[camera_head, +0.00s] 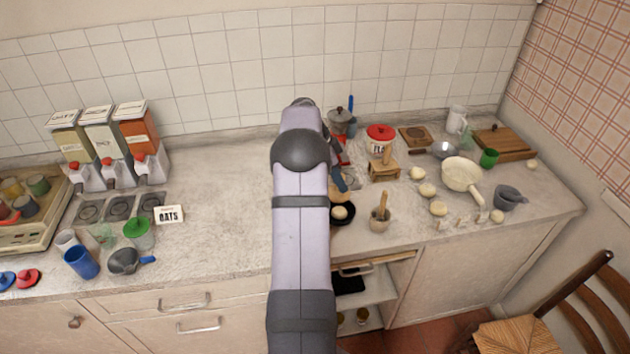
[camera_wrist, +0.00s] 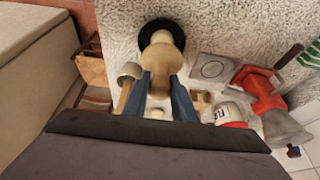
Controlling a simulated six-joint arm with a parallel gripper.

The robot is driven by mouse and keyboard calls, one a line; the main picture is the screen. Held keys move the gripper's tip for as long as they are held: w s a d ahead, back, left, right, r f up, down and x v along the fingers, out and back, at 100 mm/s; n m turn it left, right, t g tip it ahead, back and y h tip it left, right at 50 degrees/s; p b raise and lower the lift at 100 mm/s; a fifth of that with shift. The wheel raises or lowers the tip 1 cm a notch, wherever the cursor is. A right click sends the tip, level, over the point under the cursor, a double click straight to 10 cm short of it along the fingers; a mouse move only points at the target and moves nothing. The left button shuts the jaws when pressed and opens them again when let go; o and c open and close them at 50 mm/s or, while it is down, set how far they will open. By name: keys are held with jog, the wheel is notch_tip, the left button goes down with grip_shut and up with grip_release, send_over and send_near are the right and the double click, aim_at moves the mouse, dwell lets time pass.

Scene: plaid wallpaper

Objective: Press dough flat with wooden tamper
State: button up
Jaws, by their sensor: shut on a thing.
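My gripper (camera_wrist: 162,92) has blue fingers and is shut on the wooden tamper (camera_wrist: 160,62), a pale tan piece pointing away from the wrist camera. A round black dish (camera_wrist: 180,32) lies beyond the tamper's far end. In the head view the dish (camera_head: 348,223) sits just right of my arm with a pale dough ball (camera_head: 340,212) in it. In the head view my gripper (camera_head: 343,180) is partly behind my arm, above and behind the dish. Contact with the dough cannot be told.
A mortar with pestle (camera_head: 380,215) stands right of the dish. A cream pan (camera_head: 461,174) and several dough balls lie farther right.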

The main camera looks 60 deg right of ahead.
aim_at(338, 193)
jog(key=shift+s+d, duration=0.25)
jog(key=shift+s, duration=0.05)
jog(key=shift+f+b, duration=1.35)
jog(key=shift+f, duration=1.65)
jog(key=shift+f+b, duration=0.5)
jog(key=shift+f, duration=0.1)
jog(key=shift+r, duration=0.1)
jog(key=shift+r+p, duration=1.7)
jog(key=shift+r, duration=1.8)
